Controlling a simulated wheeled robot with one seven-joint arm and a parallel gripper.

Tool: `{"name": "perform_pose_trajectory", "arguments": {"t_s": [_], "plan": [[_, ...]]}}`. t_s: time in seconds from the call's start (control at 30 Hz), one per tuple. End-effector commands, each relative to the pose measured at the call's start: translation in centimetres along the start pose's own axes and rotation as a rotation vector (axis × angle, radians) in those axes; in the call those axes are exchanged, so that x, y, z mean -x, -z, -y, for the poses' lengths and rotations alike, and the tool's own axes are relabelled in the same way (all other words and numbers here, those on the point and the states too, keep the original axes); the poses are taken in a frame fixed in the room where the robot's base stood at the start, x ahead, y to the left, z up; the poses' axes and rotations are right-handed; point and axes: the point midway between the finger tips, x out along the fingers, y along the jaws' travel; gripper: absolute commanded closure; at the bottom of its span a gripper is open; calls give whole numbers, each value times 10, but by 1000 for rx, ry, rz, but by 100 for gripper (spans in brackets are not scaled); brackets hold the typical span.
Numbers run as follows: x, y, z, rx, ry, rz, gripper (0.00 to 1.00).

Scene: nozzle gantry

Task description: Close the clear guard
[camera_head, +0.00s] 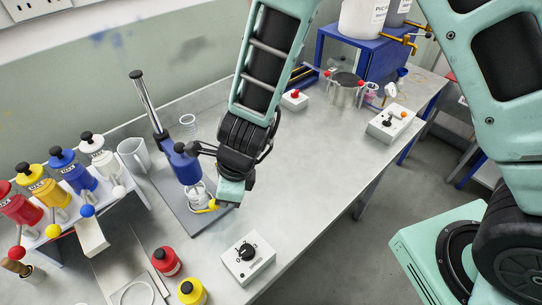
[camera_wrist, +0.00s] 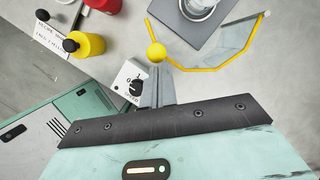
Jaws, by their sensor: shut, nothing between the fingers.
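The clear guard (camera_wrist: 238,42) is a see-through bent panel with yellow edging, swung out beside the grey stand base in the wrist view. A yellow ball knob (camera_wrist: 156,52) sits at its near left end. In the head view only a small yellow part (camera_head: 212,205) of it shows beside the blue stirrer (camera_head: 183,165). My gripper (camera_wrist: 157,74) is shut and empty, its tips just short of the ball knob in the wrist view; I cannot tell if they touch. In the head view my gripper (camera_head: 229,197) hangs at the right of the stirrer and hides part of the guard.
A glass vessel (camera_wrist: 203,7) stands on the stand base (camera_wrist: 187,40). A white box with a black dial (camera_head: 248,258) lies at the front, close to my fingers in the wrist view (camera_wrist: 130,78). Red (camera_head: 166,262) and yellow (camera_head: 191,291) bottles stand nearby.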

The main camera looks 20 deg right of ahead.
Motion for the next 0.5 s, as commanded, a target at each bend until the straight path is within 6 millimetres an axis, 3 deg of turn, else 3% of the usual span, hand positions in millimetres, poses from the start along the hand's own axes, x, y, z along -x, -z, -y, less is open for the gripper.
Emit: {"name": "perform_pose_trajectory", "arguments": {"t_s": [0.5], "plan": [[-18,-68,-7,-435,133,1,100]]}}
